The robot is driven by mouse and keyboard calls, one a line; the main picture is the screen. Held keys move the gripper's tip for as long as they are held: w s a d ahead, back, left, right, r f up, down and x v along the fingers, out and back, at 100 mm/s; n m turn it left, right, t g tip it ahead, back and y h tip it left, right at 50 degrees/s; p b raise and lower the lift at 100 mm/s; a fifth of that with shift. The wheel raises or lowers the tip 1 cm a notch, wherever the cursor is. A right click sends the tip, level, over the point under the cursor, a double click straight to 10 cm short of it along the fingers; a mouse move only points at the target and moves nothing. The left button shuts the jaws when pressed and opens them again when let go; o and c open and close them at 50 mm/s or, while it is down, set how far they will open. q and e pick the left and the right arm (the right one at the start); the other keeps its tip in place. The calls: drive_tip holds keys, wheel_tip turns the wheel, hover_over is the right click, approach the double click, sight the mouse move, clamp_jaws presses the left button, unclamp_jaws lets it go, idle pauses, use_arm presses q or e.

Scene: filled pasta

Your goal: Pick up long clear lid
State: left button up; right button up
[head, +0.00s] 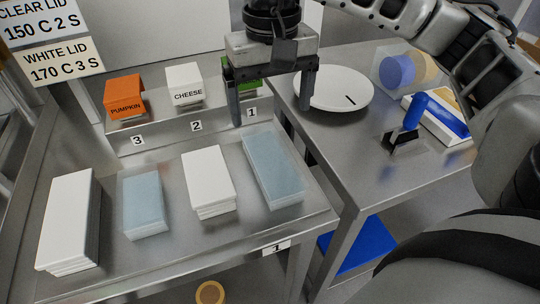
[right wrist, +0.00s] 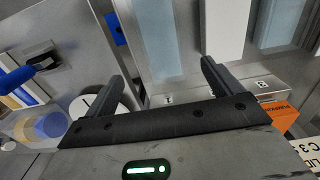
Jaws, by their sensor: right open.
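The long clear lids (head: 272,168) form a pale blue, see-through stack at the right end of the front steel table. They also show in the right wrist view (right wrist: 160,40), just beyond and between the fingers. My right gripper (head: 270,118) is open and empty, above the back edge of that table, behind the stack and apart from it. In the right wrist view the two fingers (right wrist: 165,80) are spread wide. A shorter clear stack (head: 143,203) lies further left, between two white stacks. My left gripper is not in view.
White stacks (head: 208,182) and (head: 68,220) flank the shorter clear one. Orange pumpkin (head: 125,97) and white cheese (head: 185,84) boxes stand on the back ledge; a green box (head: 250,86) is partly hidden by my gripper. A round white scale (head: 335,90) and blue-handled tool (head: 416,112) occupy the right table.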

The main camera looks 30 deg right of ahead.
sight(270, 160)
wheel_tip(270, 160, down, 10)
drive_tip(key=shift+r+p, duration=0.15)
drive_tip(key=shift+p, duration=0.3)
drive_tip(key=c, duration=1.1)
